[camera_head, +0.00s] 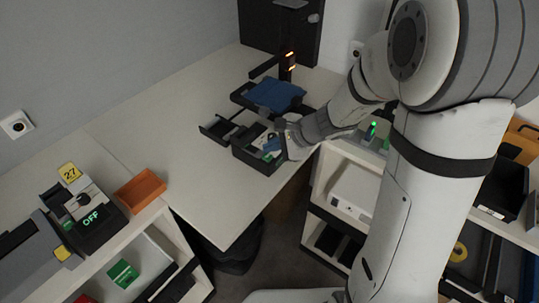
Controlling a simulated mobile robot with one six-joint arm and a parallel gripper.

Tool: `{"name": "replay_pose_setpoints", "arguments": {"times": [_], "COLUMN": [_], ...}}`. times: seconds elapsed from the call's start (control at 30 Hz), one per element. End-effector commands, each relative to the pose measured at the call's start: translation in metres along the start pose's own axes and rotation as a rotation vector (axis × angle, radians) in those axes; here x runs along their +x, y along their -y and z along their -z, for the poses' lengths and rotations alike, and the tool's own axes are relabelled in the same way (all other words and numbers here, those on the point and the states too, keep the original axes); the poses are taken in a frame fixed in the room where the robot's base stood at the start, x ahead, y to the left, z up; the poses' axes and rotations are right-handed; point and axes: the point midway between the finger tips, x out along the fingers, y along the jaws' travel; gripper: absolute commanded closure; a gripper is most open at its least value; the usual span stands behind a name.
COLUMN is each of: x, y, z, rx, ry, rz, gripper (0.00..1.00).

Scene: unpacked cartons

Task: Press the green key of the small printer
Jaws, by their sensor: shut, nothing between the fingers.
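A small dark box-like device (250,156), which looks like the small printer, sits on the white table near its right edge. A little green shows on its top (269,156), probably the green key, partly covered by my gripper. My gripper (272,146) reaches in from the right, shut and empty, over the device's right part. From this view I cannot tell whether the fingertips touch the key.
A black open tray (217,130) and a blue-topped box (274,96) stand beside and behind the device. A lit post (287,67) stands at the back. An orange bin (141,190) and an "OFF" device (96,226) are at left. The table's front is clear.

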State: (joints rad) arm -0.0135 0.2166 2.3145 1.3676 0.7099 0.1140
Motion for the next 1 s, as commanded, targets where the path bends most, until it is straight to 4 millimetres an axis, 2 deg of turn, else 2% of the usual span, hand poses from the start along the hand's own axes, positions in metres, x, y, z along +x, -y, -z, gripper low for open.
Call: {"name": "replay_pose_setpoints", "arguments": {"times": [0.57,1.0], "x": [-0.034,-0.035], "y": [0.025,0.025], "z": [-0.025,-0.025], "rx": [-0.001,0.000], "ry": [0.000,0.000], "rz": [0.000,0.000], "gripper": [1.00,1.00]}}
